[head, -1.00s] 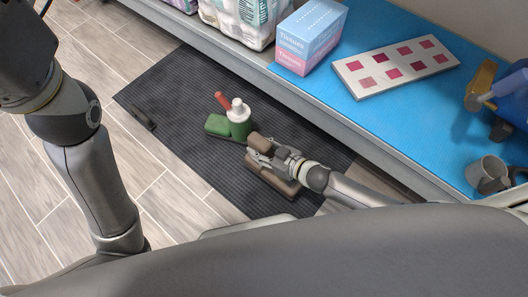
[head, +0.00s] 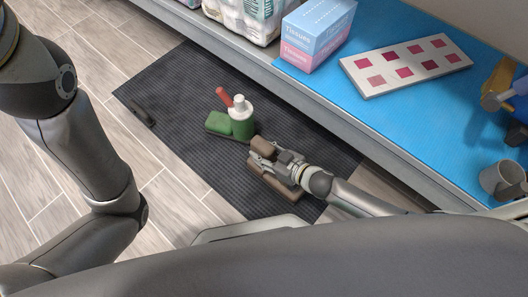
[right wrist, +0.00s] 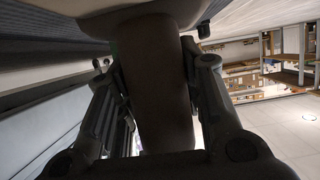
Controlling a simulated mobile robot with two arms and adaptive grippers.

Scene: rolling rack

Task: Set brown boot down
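The brown boot (head: 263,145) is over the dark mat (head: 190,85), just right of a green item, in the head view. My right gripper (head: 272,161) is across the boot, with brown parts showing on both sides of the fingers. In the right wrist view the brown boot (right wrist: 153,85) fills the space between the two fingers, which press close on its sides. I cannot tell whether its sole touches the mat. My left arm shows at the left of the head view, but its gripper is out of the picture.
A green item (head: 220,124) with a white-topped bottle (head: 239,105) and a red piece (head: 224,97) stands left of the boot. A small dark object (head: 143,111) lies at the mat's left. The blue-topped shelf (head: 420,110) edges the mat's right side.

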